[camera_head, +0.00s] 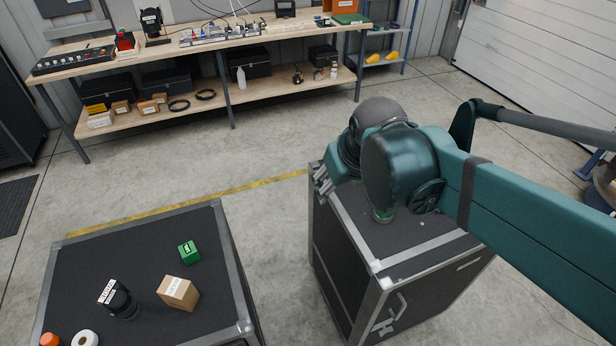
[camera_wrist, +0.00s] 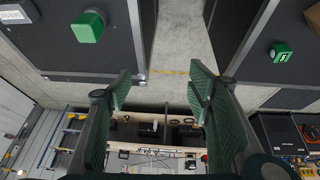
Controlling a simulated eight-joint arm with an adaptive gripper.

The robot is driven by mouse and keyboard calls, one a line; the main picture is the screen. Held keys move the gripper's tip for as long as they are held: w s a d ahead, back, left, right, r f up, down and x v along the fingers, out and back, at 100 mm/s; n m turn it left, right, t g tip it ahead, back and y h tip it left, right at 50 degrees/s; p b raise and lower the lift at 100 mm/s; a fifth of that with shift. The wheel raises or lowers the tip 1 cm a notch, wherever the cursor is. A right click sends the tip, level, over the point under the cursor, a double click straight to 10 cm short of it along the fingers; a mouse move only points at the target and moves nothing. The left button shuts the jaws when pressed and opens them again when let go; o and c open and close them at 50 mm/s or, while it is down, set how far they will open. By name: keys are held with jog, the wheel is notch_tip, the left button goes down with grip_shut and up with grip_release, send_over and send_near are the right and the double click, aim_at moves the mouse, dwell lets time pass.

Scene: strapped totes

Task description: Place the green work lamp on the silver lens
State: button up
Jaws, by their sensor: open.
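A rounded green object (camera_wrist: 88,27), apparently the green work lamp, stands on one dark case top at the upper left of the wrist view. In the head view only a green bit of it (camera_head: 382,217) shows under my arm. A grey-white labelled thing (camera_wrist: 15,12), cut by the wrist frame's edge, lies on the same case. I cannot tell whether it is the silver lens. My gripper (camera_wrist: 160,84) is open and empty, pointing over the gap between two cases. In the head view its fingers (camera_head: 322,180) show at the right case's far-left corner, partly hidden by my arm.
The left case (camera_head: 150,230) bears a green cube (camera_head: 189,252), a cardboard box (camera_head: 178,293), a dark labelled cylinder (camera_head: 118,300), a white roll (camera_head: 85,338) and an orange thing (camera_head: 50,339). Open floor separates it from the right case (camera_head: 345,285). A workbench (camera_head: 150,60) stands behind.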

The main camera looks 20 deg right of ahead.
jog(key=s+a+t, duration=0.2)
jog(key=s+a, duration=0.2)
jog(key=a, duration=0.2)
jog(key=shift+r+y, duration=0.4)
